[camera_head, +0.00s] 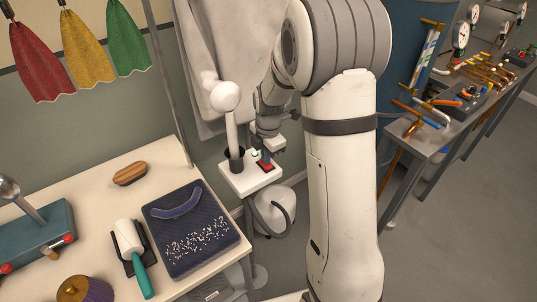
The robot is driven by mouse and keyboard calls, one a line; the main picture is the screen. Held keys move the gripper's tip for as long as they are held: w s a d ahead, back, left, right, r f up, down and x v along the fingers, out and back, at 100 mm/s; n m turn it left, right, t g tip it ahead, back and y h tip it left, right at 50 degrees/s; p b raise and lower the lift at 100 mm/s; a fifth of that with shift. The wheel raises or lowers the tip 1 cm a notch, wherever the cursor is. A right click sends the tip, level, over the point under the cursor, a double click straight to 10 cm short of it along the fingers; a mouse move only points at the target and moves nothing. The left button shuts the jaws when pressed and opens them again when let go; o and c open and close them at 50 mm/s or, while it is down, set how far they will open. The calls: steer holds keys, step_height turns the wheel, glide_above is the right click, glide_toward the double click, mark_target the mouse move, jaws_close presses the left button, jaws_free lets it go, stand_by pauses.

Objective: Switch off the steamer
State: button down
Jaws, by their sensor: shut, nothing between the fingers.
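The steamer's white control box (236,184) stands in the middle of the view, beside the right end of the pale table. A red switch (265,167) and a small green spot (255,154) are on its top. The white steamer head (226,97) stands upright in a black holder (235,160) at the box's left. My gripper (266,157) is shut and empty, pointing down right over the red switch. Its tip hides part of the switch. I cannot tell whether it touches. The switch's position is too small to tell.
On the pale table (100,185) lie a wooden brush (129,173), a lint roller (134,255) and a dark speckled cloth (192,228). A metal rail post (168,90) and a hanging pale garment (245,45) stand behind the steamer. Open floor (465,225) lies to the right.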

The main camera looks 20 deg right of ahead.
mark_target(269, 168)
step_height(269, 168, up, 14)
steer(key=s, duration=0.1)
steer(key=shift+s+d+f, duration=0.25)
steer(key=shift+s+d, duration=0.05)
steer(key=s+r+m+t, duration=0.2)
steer(key=s+m, duration=2)
steer(key=s, duration=0.1)
steer(key=shift+a+r, duration=0.35)
steer(key=shift+r, duration=0.05)
